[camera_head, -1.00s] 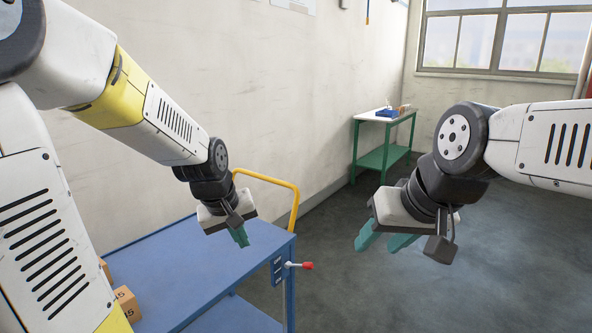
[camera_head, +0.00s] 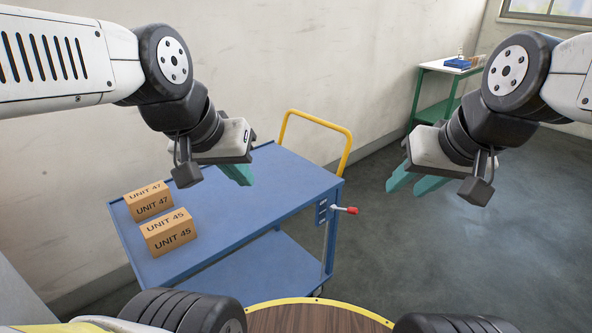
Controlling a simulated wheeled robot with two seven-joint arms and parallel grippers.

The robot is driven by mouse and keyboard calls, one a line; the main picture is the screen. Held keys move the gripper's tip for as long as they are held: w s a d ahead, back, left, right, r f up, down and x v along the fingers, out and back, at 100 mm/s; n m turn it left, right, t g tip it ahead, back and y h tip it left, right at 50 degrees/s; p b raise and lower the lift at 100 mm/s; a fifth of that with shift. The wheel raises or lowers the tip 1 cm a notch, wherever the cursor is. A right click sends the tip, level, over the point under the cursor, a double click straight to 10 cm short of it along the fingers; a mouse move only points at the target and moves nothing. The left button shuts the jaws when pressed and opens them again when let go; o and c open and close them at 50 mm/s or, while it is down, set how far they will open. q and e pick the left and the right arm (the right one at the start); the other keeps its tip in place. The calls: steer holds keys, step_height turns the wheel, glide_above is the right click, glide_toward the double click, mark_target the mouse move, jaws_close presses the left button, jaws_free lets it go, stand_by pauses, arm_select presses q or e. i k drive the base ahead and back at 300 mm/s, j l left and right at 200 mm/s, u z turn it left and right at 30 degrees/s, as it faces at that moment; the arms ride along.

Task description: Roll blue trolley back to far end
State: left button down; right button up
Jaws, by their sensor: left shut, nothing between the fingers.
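The blue trolley (camera_head: 270,180) stands along the wall, left of the middle. Its yellow push handle (camera_head: 318,122) rises at its far end. A red-tipped lever (camera_head: 346,210) sticks out from a blue plate at its right corner. Two brown boxes, Unit 47 (camera_head: 149,204) and Unit 45 (camera_head: 168,234), sit on its top at the left. My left gripper (camera_head: 238,173) is above the trolley top, shut and empty, apart from the handle. My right gripper (camera_head: 412,184) is over the floor right of the trolley, with its two green fingers spread and nothing between them.
A green table (camera_head: 437,108) with a white top and a blue item (camera_head: 457,64) stands at the back by the wall. A round wooden top with a yellow rim (camera_head: 318,318) is at the bottom, close to me. The grey floor on the right is clear.

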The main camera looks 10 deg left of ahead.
mark_target(227, 215)
steer(key=i+l+u, duration=0.1)
steer(key=u, duration=0.3)
steer(key=l+u, duration=0.15)
steer(key=u, duration=0.25)
steer(key=i+l+u, duration=0.1)
steer(key=u, duration=0.3)
steer(key=l+u, duration=0.3)
steer(key=l, duration=0.5)
steer(key=l+u, duration=0.3)
steer(key=l, duration=0.5)
steer(key=k+l+u, duration=0.1)
steer(key=l+u, duration=0.15)
steer(key=l, duration=1)
steer(key=k+l, duration=0.15)
steer(key=l, duration=0.8)
steer(key=k+l, duration=0.15)
steer(key=l, duration=0.3)
steer(key=i+l+u, duration=0.15)
steer(key=i+l, duration=0.25)
steer(key=i, duration=0.2)
